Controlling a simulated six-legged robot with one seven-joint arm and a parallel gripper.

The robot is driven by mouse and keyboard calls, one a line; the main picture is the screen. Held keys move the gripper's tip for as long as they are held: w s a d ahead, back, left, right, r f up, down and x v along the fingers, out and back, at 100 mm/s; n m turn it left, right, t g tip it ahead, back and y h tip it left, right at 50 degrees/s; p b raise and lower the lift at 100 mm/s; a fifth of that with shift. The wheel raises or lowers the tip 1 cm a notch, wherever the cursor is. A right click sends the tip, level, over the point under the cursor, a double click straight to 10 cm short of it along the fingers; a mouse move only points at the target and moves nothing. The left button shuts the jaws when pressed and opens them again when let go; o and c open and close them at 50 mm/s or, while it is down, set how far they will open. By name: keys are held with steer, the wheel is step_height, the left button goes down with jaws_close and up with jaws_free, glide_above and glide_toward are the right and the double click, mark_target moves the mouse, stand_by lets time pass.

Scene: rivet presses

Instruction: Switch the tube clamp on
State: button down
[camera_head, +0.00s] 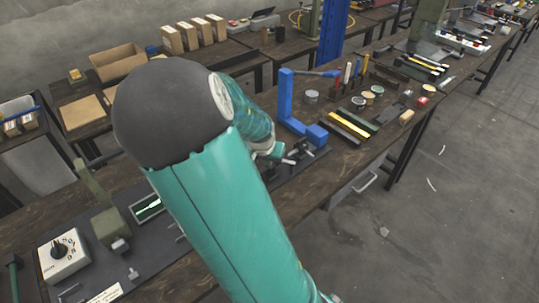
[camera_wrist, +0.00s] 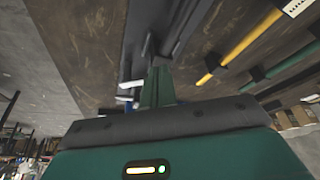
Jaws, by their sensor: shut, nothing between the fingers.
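My gripper (camera_wrist: 157,72) is shut and empty in the wrist view, its green fingers together just below a dark upright part (camera_wrist: 148,45). Pale metal pieces (camera_wrist: 130,85) stick out left of the fingers. In the head view my teal arm covers much of the bench, and my gripper is largely hidden behind it. Beside the arm's far end, small metal fittings (camera_head: 289,161) sit on a dark plate at the foot of a blue C-shaped frame (camera_head: 287,98). I cannot tell for sure which part is the tube clamp, or whether the fingers touch it.
Coloured bars (camera_head: 348,127), cans (camera_head: 311,96) and hand tools stand right of the blue frame. A green press (camera_head: 109,228) and a white dial box (camera_head: 63,256) are at lower left. The wrist view shows a yellow bar (camera_wrist: 240,45). The floor right of the bench is open.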

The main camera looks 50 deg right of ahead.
steer(key=shift+w+d, duration=0.25)
steer(key=shift+d, duration=0.25)
steer(key=shift+w+d, duration=0.25)
steer(key=shift+d, duration=0.25)
steer(key=m, duration=0.1)
steer(key=w+d+m+g, duration=0.1)
steer(key=m, duration=0.1)
steer(key=shift+w+d, duration=0.25)
steer(key=shift+d, duration=0.05)
steer(key=shift+w+d+m, duration=0.25)
steer(key=shift+d+m, duration=0.05)
steer(key=shift+d, duration=0.15)
steer(key=shift+a, duration=0.15)
